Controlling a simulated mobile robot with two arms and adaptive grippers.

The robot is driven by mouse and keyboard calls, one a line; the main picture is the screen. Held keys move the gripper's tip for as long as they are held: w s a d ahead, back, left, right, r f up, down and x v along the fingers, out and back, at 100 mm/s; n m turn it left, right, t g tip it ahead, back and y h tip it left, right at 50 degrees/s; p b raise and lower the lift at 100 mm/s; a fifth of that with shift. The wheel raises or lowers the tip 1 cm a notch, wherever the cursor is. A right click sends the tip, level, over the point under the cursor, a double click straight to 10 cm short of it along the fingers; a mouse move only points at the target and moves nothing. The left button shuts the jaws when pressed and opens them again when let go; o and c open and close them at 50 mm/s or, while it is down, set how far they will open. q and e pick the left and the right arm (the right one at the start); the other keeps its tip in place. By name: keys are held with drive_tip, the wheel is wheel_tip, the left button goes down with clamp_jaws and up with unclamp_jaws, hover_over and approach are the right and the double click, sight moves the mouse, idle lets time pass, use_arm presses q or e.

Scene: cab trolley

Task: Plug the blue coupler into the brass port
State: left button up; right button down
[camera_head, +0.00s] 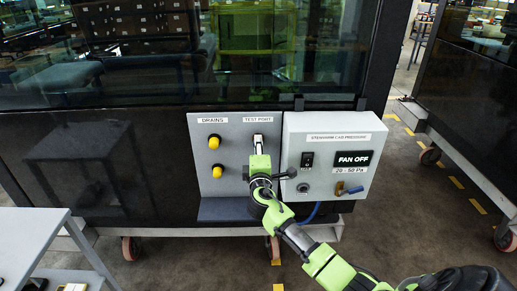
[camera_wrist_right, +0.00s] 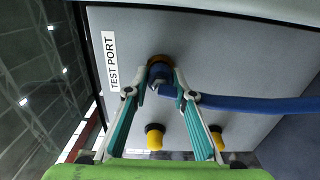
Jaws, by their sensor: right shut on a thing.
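The brass port (camera_wrist_right: 158,61) is a brass-coloured ring on the grey panel by the TEST PORT label in the right wrist view. In the head view my right gripper (camera_head: 258,142) covers it. My right gripper (camera_wrist_right: 162,78) is shut on the blue coupler (camera_wrist_right: 168,89), right at the port. The coupler's front end appears to meet the brass ring; I cannot tell how deep it sits. A blue hose (camera_wrist_right: 250,104) runs from the coupler to the right; a bit of it (camera_head: 311,214) shows below the control box in the head view. My left gripper is not in view.
Two yellow drain knobs (camera_head: 215,142) (camera_head: 218,171) stick out left of the port on the grey panel (camera_head: 232,200). A control box (camera_head: 330,130) with a FAN OFF display stands close on the right. A grey table (camera_head: 35,228) is at lower left.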

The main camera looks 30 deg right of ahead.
drive_tip(key=shift+w+d, duration=0.1)
drive_tip(key=shift+w, duration=0.05)
drive_tip(key=c, duration=1.6)
unclamp_jaws()
drive_tip(key=shift+c, duration=0.2)
drive_tip(key=v, duration=1.2)
drive_tip(key=o, duration=1.2)
drive_tip(key=shift+c, duration=0.2)
